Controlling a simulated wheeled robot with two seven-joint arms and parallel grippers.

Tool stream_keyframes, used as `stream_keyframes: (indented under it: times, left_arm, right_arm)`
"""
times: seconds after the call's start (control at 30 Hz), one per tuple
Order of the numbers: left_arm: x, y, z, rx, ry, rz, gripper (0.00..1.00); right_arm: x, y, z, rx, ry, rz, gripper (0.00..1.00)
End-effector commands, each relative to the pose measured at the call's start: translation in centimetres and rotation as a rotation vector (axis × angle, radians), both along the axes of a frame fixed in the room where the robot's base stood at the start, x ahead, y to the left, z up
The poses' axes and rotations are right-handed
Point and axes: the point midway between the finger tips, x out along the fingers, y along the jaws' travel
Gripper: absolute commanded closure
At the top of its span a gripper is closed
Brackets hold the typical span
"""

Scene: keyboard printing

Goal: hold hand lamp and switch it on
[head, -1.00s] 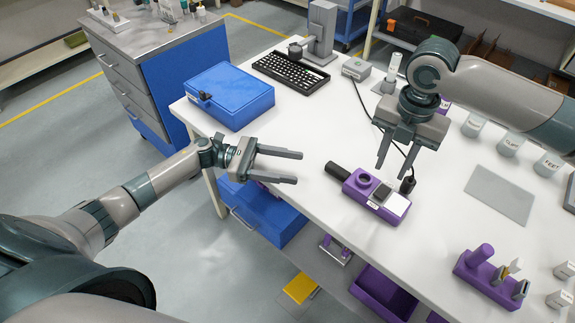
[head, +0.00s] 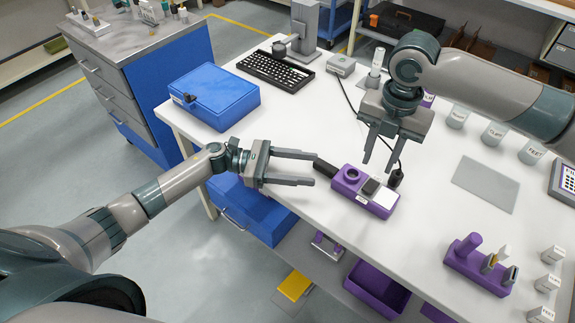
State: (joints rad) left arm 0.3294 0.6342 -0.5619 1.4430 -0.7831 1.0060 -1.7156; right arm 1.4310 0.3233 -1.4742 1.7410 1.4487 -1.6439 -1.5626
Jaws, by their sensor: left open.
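A purple block-shaped device (head: 352,190) lies on the white table in front of me, with a round dark socket, a dark block and a white pad on top.
A blue case (head: 222,95), a keyboard (head: 275,72) and a grey stand (head: 304,28) are at the back left. A grey mat (head: 486,185) lies to the right. A purple tool holder (head: 480,266) and several white containers stand further right. A dark cable runs behind my right gripper.

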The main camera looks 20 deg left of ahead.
Motion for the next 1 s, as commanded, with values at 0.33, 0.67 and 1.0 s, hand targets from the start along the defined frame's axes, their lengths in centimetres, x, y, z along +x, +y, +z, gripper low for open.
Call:
stream_keyframes:
  times: [0.33, 0.67, 1.0]
  left_arm:
    - [1.2, -5.7, 0.1, -0.002, 0.000, -0.001, 0.44]
    - [2.0, -9.4, 0.0, -0.001, -0.001, -0.001, 0.44]
    - [2.1, -9.9, 0.0, 0.000, 0.000, 0.001, 0.44]
  right_arm:
    - [0.0, 0.0, 0.0, 0.000, 0.000, 0.000, 0.69]
    - [0.0, 0.0, 0.0, 0.000, 0.000, 0.000, 0.69]
    - [0.0, 0.0, 0.0, 0.000, 0.000, 0.000, 0.69]
